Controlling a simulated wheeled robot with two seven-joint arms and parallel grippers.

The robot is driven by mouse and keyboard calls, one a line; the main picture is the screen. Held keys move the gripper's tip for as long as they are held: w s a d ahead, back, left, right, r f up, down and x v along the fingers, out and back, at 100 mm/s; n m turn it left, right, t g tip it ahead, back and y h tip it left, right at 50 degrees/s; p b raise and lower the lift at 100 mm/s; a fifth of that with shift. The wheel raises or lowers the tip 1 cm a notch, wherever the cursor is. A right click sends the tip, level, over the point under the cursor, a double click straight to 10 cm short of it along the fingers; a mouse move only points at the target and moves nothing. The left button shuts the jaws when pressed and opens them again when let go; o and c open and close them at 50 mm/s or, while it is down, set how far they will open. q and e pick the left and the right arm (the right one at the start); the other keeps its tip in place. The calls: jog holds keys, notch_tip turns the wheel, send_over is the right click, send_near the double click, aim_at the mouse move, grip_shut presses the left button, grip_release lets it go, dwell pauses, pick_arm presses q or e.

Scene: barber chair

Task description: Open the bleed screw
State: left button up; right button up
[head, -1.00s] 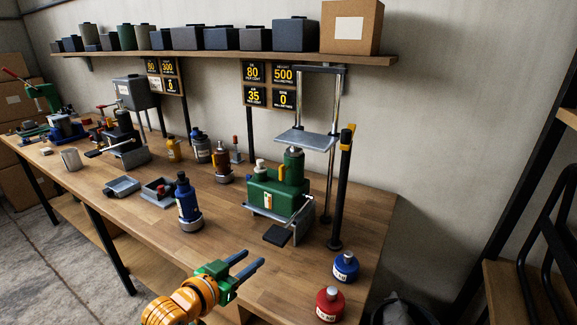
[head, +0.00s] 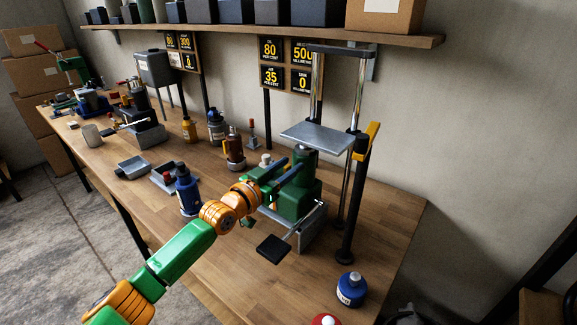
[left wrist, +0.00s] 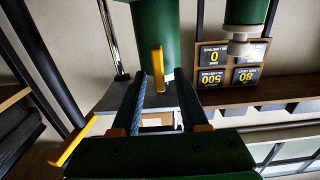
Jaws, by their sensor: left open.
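The green hydraulic unit (head: 305,200) stands on the bench, with a dark-topped green cylinder (head: 304,165) and a pale cap (head: 266,160) on top. My left gripper (head: 291,168) is open and empty, reaching over the unit's front and hiding part of it. The left wrist view appears upside down. There a small yellow lever (left wrist: 158,70), perhaps the bleed screw, lies against the green body (left wrist: 150,25). It appears between my two dark fingertips (left wrist: 157,85), and contact cannot be told. My right gripper is not in view.
A metal press plate (head: 318,137) on chrome posts stands just behind the unit. A black post with a yellow handle (head: 368,140) is to its right. A black pedal pad (head: 272,249), blue bottle (head: 187,190) and blue jar (head: 351,289) stand near.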

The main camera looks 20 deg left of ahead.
pick_arm(q)
jog(key=shift+w, duration=0.25)
jog(key=shift+s, duration=0.2)
jog(key=shift+s+r, duration=0.1)
jog(key=shift+s, duration=0.05)
grip_shut()
jog(key=shift+a+n, duration=0.15)
jog(key=shift+n, duration=0.25)
jog(key=shift+a+n+b, duration=0.15)
jog(key=shift+n+b, duration=0.55)
jog(key=shift+n, duration=0.3)
jog(key=n, duration=0.2)
jog(key=shift+a+f+n+b, duration=0.2)
jog(key=shift+n+b, duration=0.2)
jog(key=n, duration=0.3)
jog(key=shift+w+a+f, duration=0.15)
jog(key=shift+w+a, duration=0.1)
jog(key=shift+a+f+n, duration=0.15)
jog(key=shift+n, duration=1.55)
